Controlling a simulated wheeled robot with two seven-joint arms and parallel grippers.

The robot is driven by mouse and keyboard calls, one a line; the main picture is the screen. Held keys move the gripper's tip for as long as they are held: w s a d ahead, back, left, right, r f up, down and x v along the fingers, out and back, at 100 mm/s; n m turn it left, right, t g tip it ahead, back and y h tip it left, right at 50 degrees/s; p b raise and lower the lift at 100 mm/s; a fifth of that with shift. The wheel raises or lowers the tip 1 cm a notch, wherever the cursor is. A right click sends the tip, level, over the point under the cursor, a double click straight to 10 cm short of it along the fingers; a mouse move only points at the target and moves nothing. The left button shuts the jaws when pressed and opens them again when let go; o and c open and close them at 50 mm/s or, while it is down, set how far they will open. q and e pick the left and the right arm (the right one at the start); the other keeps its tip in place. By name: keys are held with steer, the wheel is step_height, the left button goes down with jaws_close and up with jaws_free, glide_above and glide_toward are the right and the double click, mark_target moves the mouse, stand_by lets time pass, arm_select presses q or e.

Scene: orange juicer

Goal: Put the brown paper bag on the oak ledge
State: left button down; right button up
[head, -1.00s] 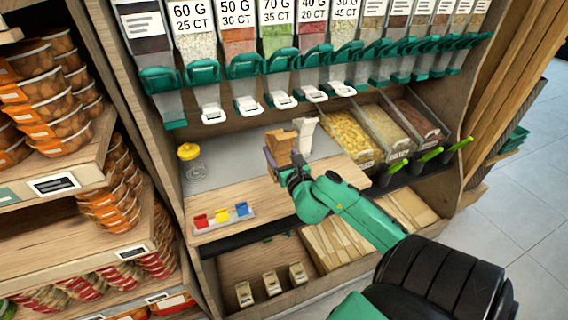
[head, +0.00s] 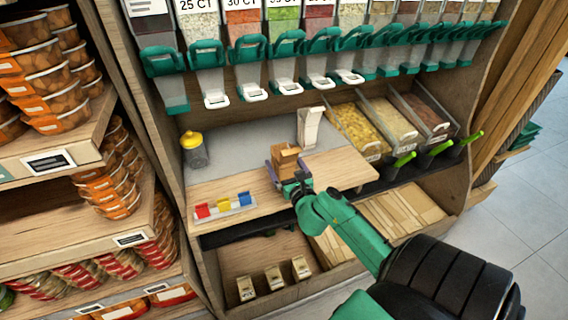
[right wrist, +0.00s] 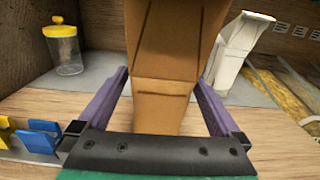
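The brown paper bag (head: 286,160) is upright at the wooden counter, between the fingers of my right gripper (head: 288,174). In the right wrist view the bag (right wrist: 168,60) fills the middle. The purple fingertips (right wrist: 163,80) meet its two sides, with wood showing beside its lower part. The oak ledge (head: 335,170) is the pale wooden board along the counter's front. The bag is over or on it; my gripper hides its base, so I cannot tell whether it touches. My left gripper is not in view.
A tray with red, yellow and blue clips (head: 225,207) sits on the left of the ledge. Open bins (head: 362,130) are at right, dispensers (head: 212,80) overhead.

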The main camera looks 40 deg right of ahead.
steer(key=v, duration=1.2)
steer(key=s+a+f+n+g+y, duration=0.25)
steer(key=f+n, duration=0.65)
steer(key=f, duration=0.5)
steer(key=s+a+f+n+g+y, duration=0.1)
steer(key=s+f+n+g+y, duration=0.15)
steer(key=f+n, duration=0.9)
steer(key=s+a+f+n+g+y, duration=0.1)
steer(key=s+a+f+n+g, duration=0.2)
steer(key=s+f+n, duration=0.45)
steer(key=s+a+f+n+g+y, duration=0.1)
steer(key=s+a+f+n+g, duration=0.3)
steer(key=f, duration=0.6)
steer(key=s+d+f+n+g+h, duration=0.1)
steer(key=s+f+n+g, duration=0.3)
steer(key=s+n, duration=0.6)
steer(key=shift+s+d+f+b, duration=0.3)
steer(key=shift+s+f, duration=0.2)
steer(key=shift+s, duration=0.35)
